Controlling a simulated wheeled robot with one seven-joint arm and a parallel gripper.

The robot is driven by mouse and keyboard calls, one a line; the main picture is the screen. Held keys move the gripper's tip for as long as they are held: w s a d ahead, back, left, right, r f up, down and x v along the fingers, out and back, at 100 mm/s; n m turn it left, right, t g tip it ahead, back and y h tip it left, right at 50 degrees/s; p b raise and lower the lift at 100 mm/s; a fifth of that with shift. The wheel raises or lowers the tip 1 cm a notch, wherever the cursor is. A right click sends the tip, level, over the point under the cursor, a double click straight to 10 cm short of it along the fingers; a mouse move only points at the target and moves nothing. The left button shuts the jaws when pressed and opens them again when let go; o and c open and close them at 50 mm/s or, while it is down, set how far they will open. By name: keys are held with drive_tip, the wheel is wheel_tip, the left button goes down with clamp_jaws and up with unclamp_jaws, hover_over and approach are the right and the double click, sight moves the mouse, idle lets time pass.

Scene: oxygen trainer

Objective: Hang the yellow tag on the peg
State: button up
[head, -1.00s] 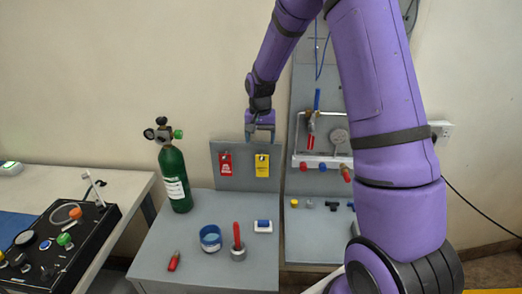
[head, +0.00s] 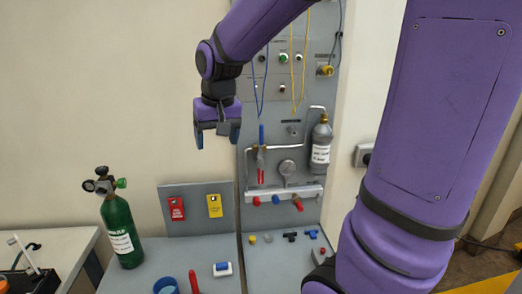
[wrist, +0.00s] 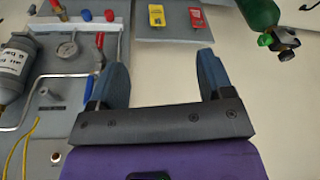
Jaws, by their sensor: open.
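The yellow tag (head: 214,206) is upright against the small grey back panel (head: 194,223), to the right of a red tag (head: 177,209). A small dark spot shows at its top, too small to tell whether it is a peg through the tag. The wrist view also shows the yellow tag (wrist: 156,15), upside down, beyond the fingers. My gripper (head: 217,138) is open and empty, above the yellow tag and apart from it. Its two blue fingers (wrist: 163,75) point down, with bare wall between them in the wrist view.
A green oxygen cylinder (head: 119,230) stands left of the panel. A taller grey board (head: 262,150) with pipes, a gauge (head: 287,168), a grey bottle (head: 321,145) and hanging cords is close on the right. Open air lies in front of the wall at left.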

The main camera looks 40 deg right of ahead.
drive_tip(key=s+a+r+n+t, duration=0.1)
drive_tip(key=s+r, duration=0.1)
drive_tip(key=s, duration=0.7)
drive_tip(key=s+a+r+n+t, duration=0.1)
drive_tip(key=s+n, duration=0.1)
drive_tip(key=s, duration=0.7)
drive_tip(key=shift+s+a+r+t, duration=0.2)
drive_tip(key=shift+a+r+t, duration=0.1)
drive_tip(key=shift+a+r, duration=0.1)
drive_tip(key=shift+o, duration=0.4)
drive_tip(key=shift+w, duration=0.1)
